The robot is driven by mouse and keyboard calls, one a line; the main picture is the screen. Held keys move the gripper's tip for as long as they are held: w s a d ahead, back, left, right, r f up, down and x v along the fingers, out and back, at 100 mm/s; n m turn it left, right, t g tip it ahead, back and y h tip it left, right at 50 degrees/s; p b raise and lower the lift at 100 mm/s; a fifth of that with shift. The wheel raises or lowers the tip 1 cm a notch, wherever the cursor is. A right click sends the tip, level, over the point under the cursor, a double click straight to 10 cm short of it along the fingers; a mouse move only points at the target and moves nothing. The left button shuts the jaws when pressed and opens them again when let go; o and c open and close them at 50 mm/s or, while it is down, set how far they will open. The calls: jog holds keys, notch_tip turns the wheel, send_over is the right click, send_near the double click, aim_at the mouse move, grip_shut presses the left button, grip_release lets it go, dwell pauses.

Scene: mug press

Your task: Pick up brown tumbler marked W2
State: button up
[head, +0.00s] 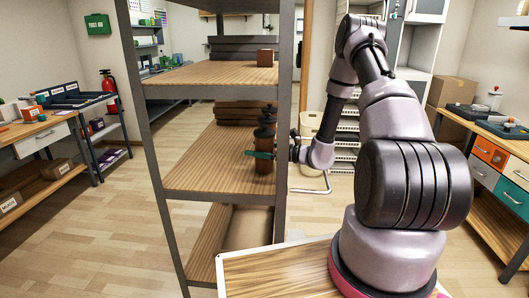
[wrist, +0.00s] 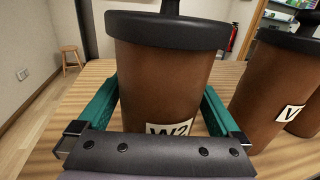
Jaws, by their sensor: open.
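The brown tumbler marked W2 (wrist: 165,80) stands upright on a wooden shelf board (wrist: 75,100) in the wrist view, with a black lid and a knob on top. In the head view my gripper (head: 262,155) reaches from the right to the tumbler (head: 264,162) on the middle shelf.
A second brown tumbler (wrist: 275,90) with a partly visible label stands close on the right in the wrist view, with another behind it. In the head view, a shelf upright (head: 282,120) stands beside the tumblers.

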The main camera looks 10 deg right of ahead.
jog(key=c, duration=1.4)
